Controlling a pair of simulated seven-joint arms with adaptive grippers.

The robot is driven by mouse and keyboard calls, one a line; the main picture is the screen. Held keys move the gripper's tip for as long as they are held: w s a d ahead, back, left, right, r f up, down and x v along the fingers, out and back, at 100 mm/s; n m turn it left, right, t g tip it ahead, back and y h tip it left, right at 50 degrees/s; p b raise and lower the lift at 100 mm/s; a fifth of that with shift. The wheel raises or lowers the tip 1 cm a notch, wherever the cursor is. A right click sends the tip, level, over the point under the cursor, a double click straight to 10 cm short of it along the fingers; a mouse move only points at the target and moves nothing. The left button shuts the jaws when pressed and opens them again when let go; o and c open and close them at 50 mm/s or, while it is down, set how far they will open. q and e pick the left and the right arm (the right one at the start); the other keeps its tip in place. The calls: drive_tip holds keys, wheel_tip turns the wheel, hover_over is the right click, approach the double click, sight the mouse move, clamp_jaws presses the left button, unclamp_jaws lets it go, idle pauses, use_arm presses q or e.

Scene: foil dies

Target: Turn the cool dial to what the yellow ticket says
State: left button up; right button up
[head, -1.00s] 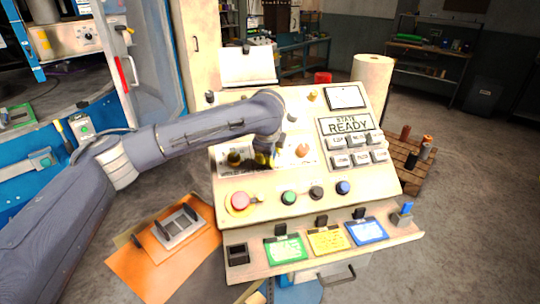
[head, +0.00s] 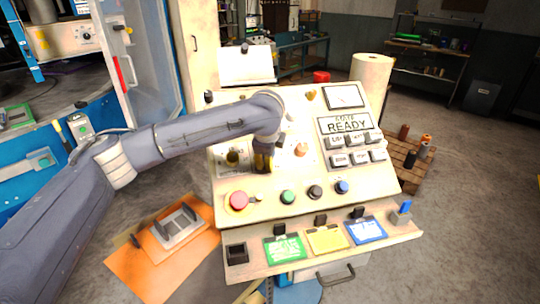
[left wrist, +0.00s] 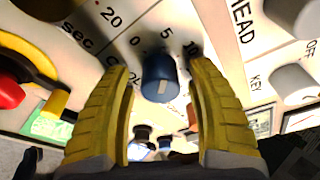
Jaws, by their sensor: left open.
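The blue dial (left wrist: 160,78) stands on the panel in the left wrist view, with 0, 5 and 10 printed around its far side. A pale mark shows on its near face; I cannot tell which number it indicates. In the head view my left gripper (head: 263,161) hides this dial. The yellow ticket (head: 327,239) lies on the console's lower ledge, its writing too small to read. My right gripper is out of view.
A dark dial (head: 232,157) is left of my gripper and an orange-brown knob (head: 301,149) right of it. Below are a red button (head: 238,200) and several smaller buttons. A green ticket (head: 284,249) and a blue ticket (head: 366,230) flank the yellow one. The display reads READY.

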use_arm(q)
drive_tip(key=shift+r, duration=0.1)
drive_tip(key=v, duration=1.1)
drive_tip(key=shift+s+r, duration=0.2)
drive_tip(key=shift+r, duration=0.15)
